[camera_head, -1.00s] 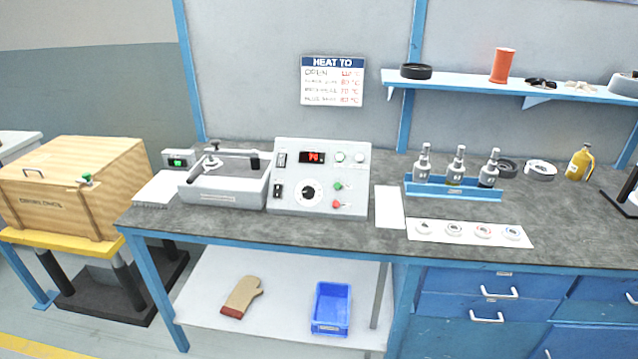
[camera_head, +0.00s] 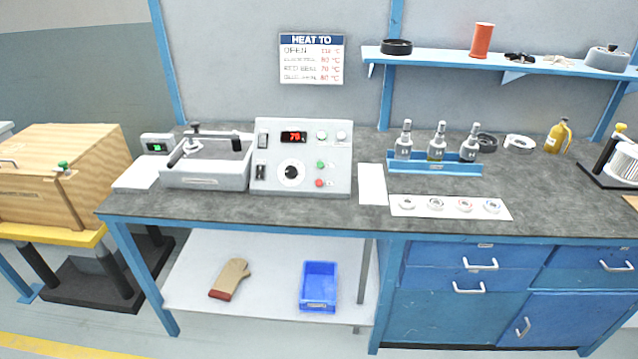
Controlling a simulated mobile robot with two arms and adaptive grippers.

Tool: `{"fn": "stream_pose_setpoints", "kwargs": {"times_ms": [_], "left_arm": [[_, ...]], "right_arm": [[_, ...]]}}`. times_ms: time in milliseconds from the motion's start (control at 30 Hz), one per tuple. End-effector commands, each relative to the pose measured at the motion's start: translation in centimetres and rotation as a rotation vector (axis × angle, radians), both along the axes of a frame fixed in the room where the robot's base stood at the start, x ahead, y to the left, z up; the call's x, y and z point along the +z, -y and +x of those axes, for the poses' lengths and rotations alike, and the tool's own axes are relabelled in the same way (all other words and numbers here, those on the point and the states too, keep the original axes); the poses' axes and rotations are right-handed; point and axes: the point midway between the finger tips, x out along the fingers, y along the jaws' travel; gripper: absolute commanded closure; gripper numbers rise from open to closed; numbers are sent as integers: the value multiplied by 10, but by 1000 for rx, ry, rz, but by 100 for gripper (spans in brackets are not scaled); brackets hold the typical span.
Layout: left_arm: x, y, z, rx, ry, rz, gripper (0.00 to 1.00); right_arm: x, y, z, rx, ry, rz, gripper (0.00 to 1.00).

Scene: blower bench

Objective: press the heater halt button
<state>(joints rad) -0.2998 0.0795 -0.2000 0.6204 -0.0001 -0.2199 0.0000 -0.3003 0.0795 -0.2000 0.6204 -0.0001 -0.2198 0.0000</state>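The heater control box (camera_head: 330,150) stands on the bench, its sloped white front towards me. It has a red lit display (camera_head: 294,136), a black dial (camera_head: 291,173), switches on its left side and two pale round lamps or buttons at the upper right. A green button (camera_head: 320,165) sits above a red button (camera_head: 319,183) at the lower right of the panel. Their labels are too small to read. A grey open bath (camera_head: 205,175) with a metal bar stands left of the box. Neither of my grippers shows in the view.
Right of the box lie a white pad (camera_head: 372,184) and a blue rack (camera_head: 434,167) of bottles. A sign (camera_head: 311,60) hangs behind. A wooden crate (camera_head: 60,190) stands left.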

Motion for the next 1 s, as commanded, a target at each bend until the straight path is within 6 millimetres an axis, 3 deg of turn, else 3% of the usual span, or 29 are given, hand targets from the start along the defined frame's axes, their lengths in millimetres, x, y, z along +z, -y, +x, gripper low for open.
{"fn": "stream_pose_setpoints", "kwargs": {"times_ms": [33,200,1000], "left_arm": [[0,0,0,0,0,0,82],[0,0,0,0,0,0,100],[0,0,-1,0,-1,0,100]], "right_arm": [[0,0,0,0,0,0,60],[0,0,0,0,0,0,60],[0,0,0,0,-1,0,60]]}}
